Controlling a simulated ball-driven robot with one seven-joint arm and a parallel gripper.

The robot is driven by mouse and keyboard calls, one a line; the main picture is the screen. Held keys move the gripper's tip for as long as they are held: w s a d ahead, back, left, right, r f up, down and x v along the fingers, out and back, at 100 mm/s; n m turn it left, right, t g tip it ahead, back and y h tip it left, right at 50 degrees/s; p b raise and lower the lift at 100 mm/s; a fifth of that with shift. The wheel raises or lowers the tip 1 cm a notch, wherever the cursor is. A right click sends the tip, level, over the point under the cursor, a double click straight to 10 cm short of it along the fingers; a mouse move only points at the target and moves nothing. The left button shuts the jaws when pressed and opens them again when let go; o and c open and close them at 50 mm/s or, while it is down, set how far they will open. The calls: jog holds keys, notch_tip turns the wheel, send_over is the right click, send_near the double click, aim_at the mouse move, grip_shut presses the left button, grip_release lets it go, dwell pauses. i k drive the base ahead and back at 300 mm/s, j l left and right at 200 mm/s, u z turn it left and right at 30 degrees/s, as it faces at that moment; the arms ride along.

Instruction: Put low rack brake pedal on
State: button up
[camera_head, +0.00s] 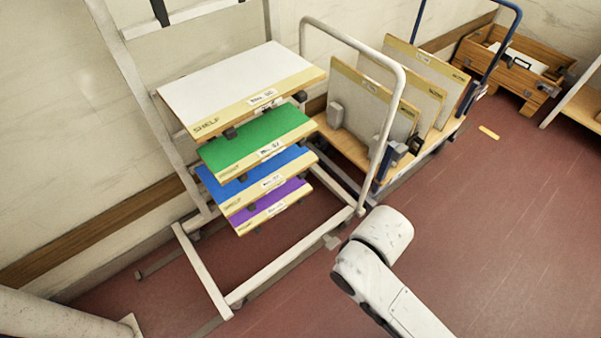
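A pale metal rack (275,267) stands against the wall on the left. It bears a stack of boards: a white one (240,85) on top, then a green one (258,138), a blue one (255,178) and a purple one (270,207). A small light grey piece (332,241), possibly a brake pedal, sticks out at the rack's right foot near the floor. Its position, on or off, cannot be told. My white arm (395,290) comes in from the bottom right, and its rounded joint appears close to that piece. My gripper does not show.
A cart (345,147) with a pale tubular handle (395,110) holds upright boards (370,95) behind the rack. A wooden box (515,85) stands at the far right. A yellow strip (488,132) lies on the red floor (510,230), which is clear at the right.

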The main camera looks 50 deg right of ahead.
aim_at(332, 243)
jog(key=k+j+z, duration=0.15)
jog(key=k+z, duration=0.7)
jog(key=i+j, duration=0.05)
jog(key=i, duration=0.05)
